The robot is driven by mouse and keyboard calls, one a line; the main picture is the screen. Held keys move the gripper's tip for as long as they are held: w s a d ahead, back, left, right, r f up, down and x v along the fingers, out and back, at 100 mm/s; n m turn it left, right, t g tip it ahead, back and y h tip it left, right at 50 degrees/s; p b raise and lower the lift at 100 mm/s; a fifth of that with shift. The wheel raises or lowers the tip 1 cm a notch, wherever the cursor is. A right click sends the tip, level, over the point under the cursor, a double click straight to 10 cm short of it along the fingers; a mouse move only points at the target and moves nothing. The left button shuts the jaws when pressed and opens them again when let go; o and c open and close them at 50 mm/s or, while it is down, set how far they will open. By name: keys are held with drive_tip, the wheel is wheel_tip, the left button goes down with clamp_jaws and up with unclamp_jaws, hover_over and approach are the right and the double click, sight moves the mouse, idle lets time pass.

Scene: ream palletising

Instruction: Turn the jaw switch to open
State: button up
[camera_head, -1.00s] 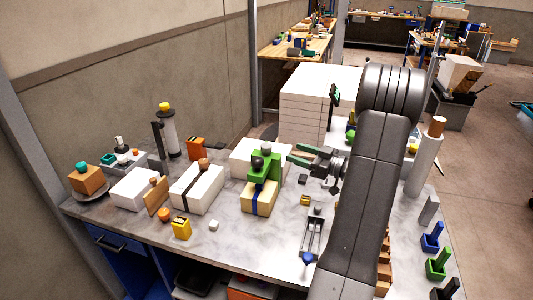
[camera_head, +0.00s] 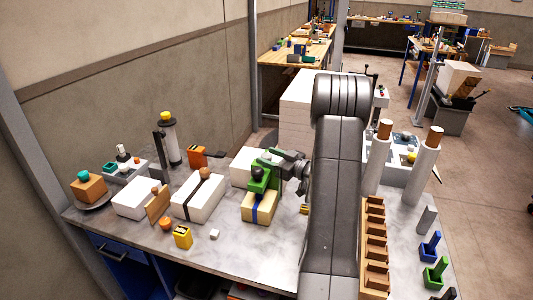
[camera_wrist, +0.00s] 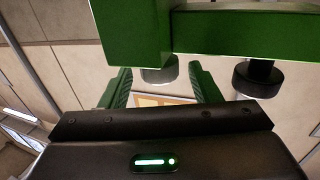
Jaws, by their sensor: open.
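A green clamp-like device (camera_head: 258,184) sits on a yellow block with a blue band (camera_head: 258,208) on the table. It carries a dark knob (camera_head: 257,172); this also shows in the wrist view (camera_wrist: 258,78). A grey round knob (camera_wrist: 159,72) on the device appears between the green fingers of my gripper (camera_wrist: 163,84), near their tips. The fingers are open, with gaps visible beside the knob. In the head view my gripper (camera_head: 275,160) is at the device's right side, its fingers partly merged with the green. No switch marking is readable.
White wrapped reams (camera_head: 198,194) stand to the left, and a tall white stack (camera_head: 297,110) stands behind. White posts with brown tops (camera_head: 424,165) and an orange-brown rack (camera_head: 374,245) stand at right. The table front has some clear room.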

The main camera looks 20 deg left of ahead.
drive_tip(key=shift+x, duration=0.8)
drive_tip(key=c, duration=1)
drive_tip(key=shift+d, duration=0.1)
drive_tip(key=shift+n+g, duration=0.3)
drive_tip(key=shift+g, duration=0.2)
drive_tip(key=n+g, duration=0.1)
drive_tip(key=g, duration=0.1)
drive_tip(key=n+g+b, duration=0.1)
drive_tip(key=g, duration=0.1)
drive_tip(key=shift+w+f+n+y, duration=0.1)
drive_tip(key=shift+n+y, duration=0.2)
drive_tip(key=shift+n, duration=0.1)
drive_tip(key=n+g+h, duration=0.1)
drive_tip(key=n+g, duration=0.1)
drive_tip(key=g, duration=0.2)
drive_tip(key=n+g+h+b, duration=0.1)
drive_tip(key=n+g, duration=0.2)
drive_tip(key=g, duration=0.1)
drive_tip(key=shift+b, duration=0.3)
drive_tip(key=shift+n+g+h, duration=0.3)
